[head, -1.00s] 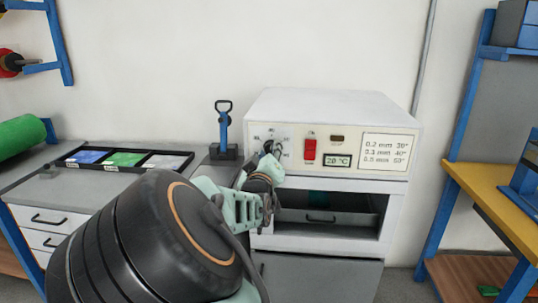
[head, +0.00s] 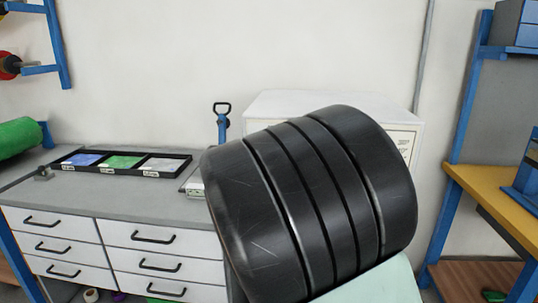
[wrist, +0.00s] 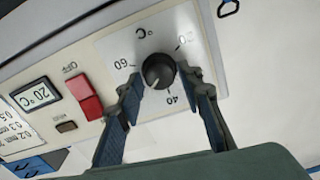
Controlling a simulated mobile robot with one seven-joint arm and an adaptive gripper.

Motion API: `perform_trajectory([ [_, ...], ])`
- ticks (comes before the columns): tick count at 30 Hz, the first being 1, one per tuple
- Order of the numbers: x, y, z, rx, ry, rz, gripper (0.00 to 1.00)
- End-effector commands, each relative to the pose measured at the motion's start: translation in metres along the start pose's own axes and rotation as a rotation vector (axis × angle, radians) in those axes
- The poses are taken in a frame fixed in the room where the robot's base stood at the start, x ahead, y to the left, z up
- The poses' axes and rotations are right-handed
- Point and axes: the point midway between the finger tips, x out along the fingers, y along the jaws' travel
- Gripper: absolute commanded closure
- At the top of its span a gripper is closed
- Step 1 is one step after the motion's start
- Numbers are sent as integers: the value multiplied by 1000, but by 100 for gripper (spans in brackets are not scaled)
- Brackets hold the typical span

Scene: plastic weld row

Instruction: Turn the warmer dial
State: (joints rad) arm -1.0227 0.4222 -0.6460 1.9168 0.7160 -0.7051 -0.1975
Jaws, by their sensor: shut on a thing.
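The warmer is a white box (head: 290,105); in the head view my dark arm hides most of its front. In the wrist view its dark round dial (wrist: 158,71) sits on a pale plate marked 20, 40, 60 and °C. My gripper (wrist: 160,82) is shut on the dial, one blue-grey finger on each side of it. A light mark on the dial's lower left seems to be its pointer; its exact setting is hard to read. The display (wrist: 37,94) reads 20 °C. My gripper is hidden in the head view.
A red switch (wrist: 83,95) marked OFF is beside the dial. A black tray (head: 75,169) with blue, green and grey sections lies on the counter at left. A blue-handled tool (head: 222,122) stands by the warmer. A yellow bench (head: 497,195) is at right.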

Motion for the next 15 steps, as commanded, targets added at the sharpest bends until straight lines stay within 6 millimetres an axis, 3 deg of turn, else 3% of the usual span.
perform_trajectory([
  [15, 0, 0, -1, 88, 1, -1, 90],
])
